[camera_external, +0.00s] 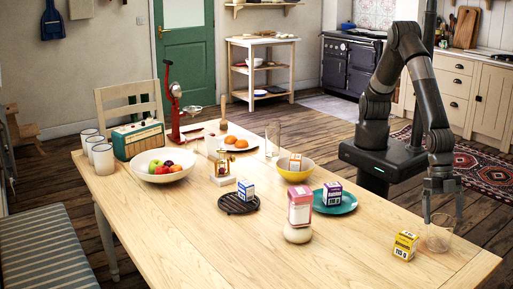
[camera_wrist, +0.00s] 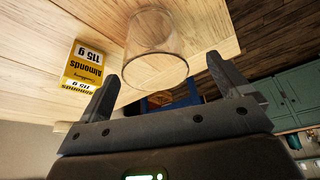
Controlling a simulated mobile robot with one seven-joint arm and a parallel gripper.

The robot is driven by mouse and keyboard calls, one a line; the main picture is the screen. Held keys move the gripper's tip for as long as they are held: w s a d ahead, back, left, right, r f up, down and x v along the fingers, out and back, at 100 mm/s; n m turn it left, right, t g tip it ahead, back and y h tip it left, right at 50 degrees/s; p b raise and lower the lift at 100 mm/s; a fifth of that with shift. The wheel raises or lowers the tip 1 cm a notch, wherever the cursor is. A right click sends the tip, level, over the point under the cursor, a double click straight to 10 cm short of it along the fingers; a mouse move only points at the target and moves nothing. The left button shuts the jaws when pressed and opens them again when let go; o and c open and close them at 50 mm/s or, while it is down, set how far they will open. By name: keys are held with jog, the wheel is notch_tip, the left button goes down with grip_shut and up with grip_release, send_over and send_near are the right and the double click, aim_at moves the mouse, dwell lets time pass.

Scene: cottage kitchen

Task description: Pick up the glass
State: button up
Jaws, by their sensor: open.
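A clear glass tumbler (camera_external: 439,239) stands upright near the right end of the wooden table (camera_external: 240,265). It also shows in the wrist view (camera_wrist: 157,48), ahead of and between my two fingers. My gripper (camera_external: 441,210) is open and empty, pointing down just above the glass in the external view. The fingertips show at both sides in the wrist view (camera_wrist: 165,76). I cannot tell whether the fingers overlap the glass rim in height. A second, taller clear glass (camera_external: 272,140) stands at the far edge of the table.
A yellow almonds box (camera_external: 404,246) stands close left of the near glass; it shows in the wrist view (camera_wrist: 84,66). A pink-and-white carton (camera_external: 300,205), a teal plate (camera_external: 346,207) and a yellow bowl (camera_external: 294,173) stand farther left. The table's front-left area is clear.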

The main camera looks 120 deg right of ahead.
aim_at(442, 232)
jog(key=shift+w+d+x, duration=0.1)
jog(key=shift+w+x, duration=0.05)
jog(key=shift+x, duration=1.45)
jog(key=shift+w+d+x, duration=0.1)
jog(key=shift+d+x, duration=0.05)
jog(key=shift+x, duration=1.45)
jog(key=shift+c, duration=0.2)
jog(key=c, duration=1.2)
